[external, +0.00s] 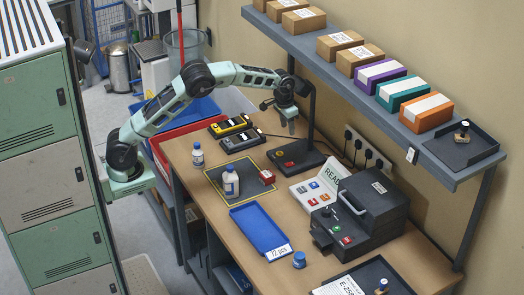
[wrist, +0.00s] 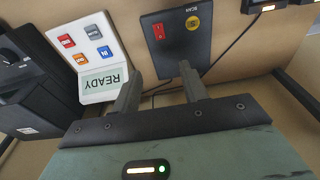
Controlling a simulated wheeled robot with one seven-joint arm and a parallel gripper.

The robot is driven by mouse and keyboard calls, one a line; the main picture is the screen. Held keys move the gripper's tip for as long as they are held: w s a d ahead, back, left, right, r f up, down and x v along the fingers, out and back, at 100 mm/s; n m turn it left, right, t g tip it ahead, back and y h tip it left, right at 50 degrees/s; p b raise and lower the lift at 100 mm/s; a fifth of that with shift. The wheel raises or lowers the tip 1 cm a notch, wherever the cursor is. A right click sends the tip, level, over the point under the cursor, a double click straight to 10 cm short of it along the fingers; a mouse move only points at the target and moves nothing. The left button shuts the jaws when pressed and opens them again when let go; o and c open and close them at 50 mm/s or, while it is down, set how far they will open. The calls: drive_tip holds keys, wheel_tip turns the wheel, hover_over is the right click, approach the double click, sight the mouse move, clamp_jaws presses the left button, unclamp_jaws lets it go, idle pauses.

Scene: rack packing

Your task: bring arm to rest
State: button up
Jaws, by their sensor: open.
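My green-and-black arm reaches from the left over the back of the workbench (external: 290,214). My gripper (external: 282,118) hangs above the bench, close to the black scanner stand (external: 312,105). In the wrist view my gripper (wrist: 160,88) has its two grey fingers apart with nothing between them. Beyond the fingers lie the black scan base (wrist: 172,62) with red and yellow buttons and the white READY panel (wrist: 98,48). The scan base also shows below my gripper in the external view (external: 310,160).
A shelf (external: 350,83) with several boxes overhangs the bench's back. A white bottle (external: 231,182) and a red box (external: 267,176) stand on the yellow-edged mat (external: 240,201). A blue tray (external: 262,232) and a black machine (external: 375,195) lie nearer. Another bottle (external: 197,154) stands left.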

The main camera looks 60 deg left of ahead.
idle(0.3)
drive_tip(key=s+a+r+n+y, duration=0.1)
drive_tip(key=s+a+r+n, duration=0.1)
drive_tip(key=s+a, duration=0.85)
drive_tip(key=s+a+r+n, duration=0.1)
drive_tip(key=s+a+n, duration=0.1)
drive_tip(key=s+a, duration=0.9)
drive_tip(key=s+a+f+n, duration=0.1)
drive_tip(key=s+a+n, duration=0.1)
drive_tip(key=s, duration=1)
drive_tip(key=s+a+f+n+g, duration=0.1)
drive_tip(key=s+a, duration=0.3)
drive_tip(key=s, duration=0.8)
drive_tip(key=shift+s+a+f+n+g, duration=0.15)
drive_tip(key=shift+s+f+n+g, duration=0.2)
drive_tip(key=shift+f, duration=0.25)
drive_tip(key=shift+w, duration=0.15)
drive_tip(key=shift+c, duration=0.2)
